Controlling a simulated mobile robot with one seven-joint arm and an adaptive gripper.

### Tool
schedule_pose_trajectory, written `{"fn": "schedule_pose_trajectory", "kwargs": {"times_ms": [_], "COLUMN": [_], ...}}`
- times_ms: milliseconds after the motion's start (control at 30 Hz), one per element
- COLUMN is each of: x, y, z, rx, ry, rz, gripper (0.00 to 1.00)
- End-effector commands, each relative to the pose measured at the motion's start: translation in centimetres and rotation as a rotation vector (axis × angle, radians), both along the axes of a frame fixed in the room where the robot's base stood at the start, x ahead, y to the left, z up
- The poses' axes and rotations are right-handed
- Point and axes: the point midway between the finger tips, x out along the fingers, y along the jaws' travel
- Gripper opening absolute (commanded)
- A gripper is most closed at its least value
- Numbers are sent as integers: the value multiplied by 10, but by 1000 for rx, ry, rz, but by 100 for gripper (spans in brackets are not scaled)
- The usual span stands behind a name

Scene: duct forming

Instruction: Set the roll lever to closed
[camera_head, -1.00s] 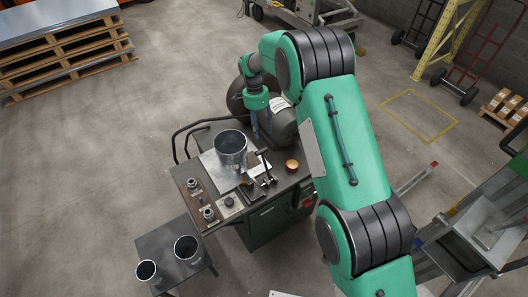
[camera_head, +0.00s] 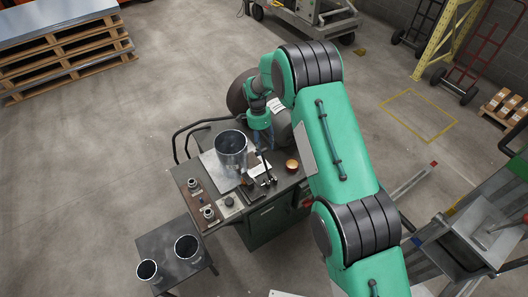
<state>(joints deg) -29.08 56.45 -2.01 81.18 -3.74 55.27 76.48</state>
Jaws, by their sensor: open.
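A thin dark lever (camera_head: 266,168), which looks like the roll lever, rises from fittings near the front of the machine bench (camera_head: 212,230). It leans slightly; its exact setting cannot be told at this size. My gripper (camera_head: 265,148) points down with its two fingers apart, close above the lever's upper end. Whether a finger touches the lever cannot be told. An open metal duct cylinder (camera_head: 231,152) stands upright just left of my gripper.
An orange-brown round knob or cup (camera_head: 292,166) sits right of the lever. Two fittings (camera_head: 195,185) (camera_head: 208,213) stand on the bench's left strip. A low side table (camera_head: 168,243) holds two metal cylinders (camera_head: 187,247) (camera_head: 148,270). Open floor lies left.

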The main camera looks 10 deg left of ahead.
Motion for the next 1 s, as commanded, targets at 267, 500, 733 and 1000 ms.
{"fn": "schedule_pose_trajectory", "kwargs": {"times_ms": [267,500,733,1000], "x": [-5,-6,-6,-6], "y": [-5,-6,-6,-6], "z": [-33,-43,-44,-44], "rx": [-1,1,0,1], "ry": [1,-1,0,-1], "rz": [0,0,0,0], "gripper": [47,47,47,2]}}
